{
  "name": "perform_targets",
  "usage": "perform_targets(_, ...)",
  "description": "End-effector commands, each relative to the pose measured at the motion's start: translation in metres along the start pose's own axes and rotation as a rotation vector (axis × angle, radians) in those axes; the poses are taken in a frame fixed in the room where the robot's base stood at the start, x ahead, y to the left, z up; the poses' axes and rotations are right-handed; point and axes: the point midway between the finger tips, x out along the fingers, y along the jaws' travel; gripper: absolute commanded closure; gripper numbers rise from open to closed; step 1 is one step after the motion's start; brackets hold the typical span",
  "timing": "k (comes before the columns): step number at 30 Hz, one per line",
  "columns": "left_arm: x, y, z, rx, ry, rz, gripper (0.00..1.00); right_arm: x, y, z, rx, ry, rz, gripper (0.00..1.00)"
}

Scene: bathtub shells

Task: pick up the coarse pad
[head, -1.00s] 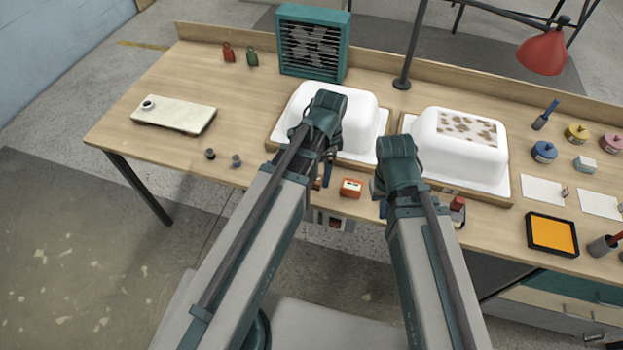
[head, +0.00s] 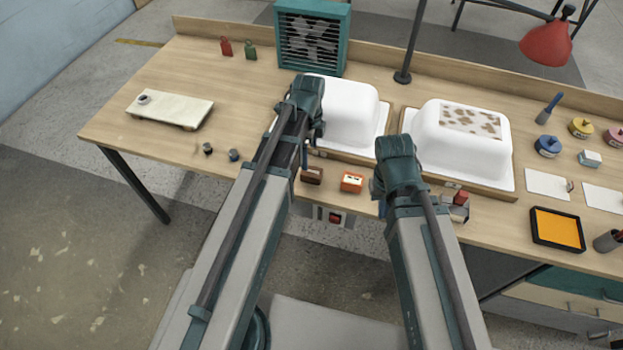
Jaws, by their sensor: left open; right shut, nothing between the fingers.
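Two small blocks lie at the front edge of the bench: a dark brown one (head: 312,175) and an orange one with a pale label (head: 352,182). The brown one looks most like the coarse pad, but I cannot tell its texture. My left gripper (head: 306,155) points down just behind the brown block, partly hidden by its own wrist; it is open and holds nothing that I can see. My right gripper (head: 381,203) is shut and empty at the front edge, to the right of the orange block; its wrist hides part of it.
Two white tub shells stand behind the grippers, a plain one (head: 350,112) and one with a brown-spotted patch (head: 440,135). An orange tray (head: 557,229) lies further right.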

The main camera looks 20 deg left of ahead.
Motion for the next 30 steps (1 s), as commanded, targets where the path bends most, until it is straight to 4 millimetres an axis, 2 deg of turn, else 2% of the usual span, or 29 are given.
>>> perform_targets(1,0.016,0.0,0.0,0.0,0.0,0.0,0.07,0.016,-0.002,-0.001,0.0,0.0,0.0,1.0)
perform_targets(9,0.05,0.0,0.0,0.0,0.0,0.0,0.07,0.05,-0.005,-0.003,0.0,0.0,0.0,1.0)
perform_targets(20,0.056,-0.001,-0.001,0.0,0.0,0.0,0.07,0.055,-0.005,-0.003,0.0,0.0,0.0,1.0)
perform_targets(30,0.095,-0.005,-0.005,-0.001,0.0,0.0,0.07,0.094,-0.009,-0.005,0.0,0.0,0.0,1.0)
